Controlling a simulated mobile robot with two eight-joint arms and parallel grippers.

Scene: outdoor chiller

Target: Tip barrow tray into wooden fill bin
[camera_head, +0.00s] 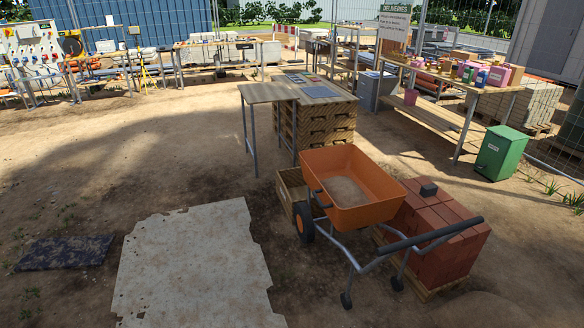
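An orange wheelbarrow tray (371,213) stands upright on its grey frame, right of the middle, with a sandy heap (345,191) inside. Its wheel (304,222) is at the left and its dark handle (447,232) points to the right. A wooden bin (290,189) sits on the ground just beyond the wheel, at the tray's left side. The barrow partly hides the bin, and I cannot see what is inside it. Neither of my grippers is in view.
A brick stack (442,250) on a pallet stands close to the barrow's right. A wooden pallet stack (325,123) and a small table (267,93) stand behind the bin. A green bin (499,154) is farther right. A pale sheet (190,265) lies flat at left.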

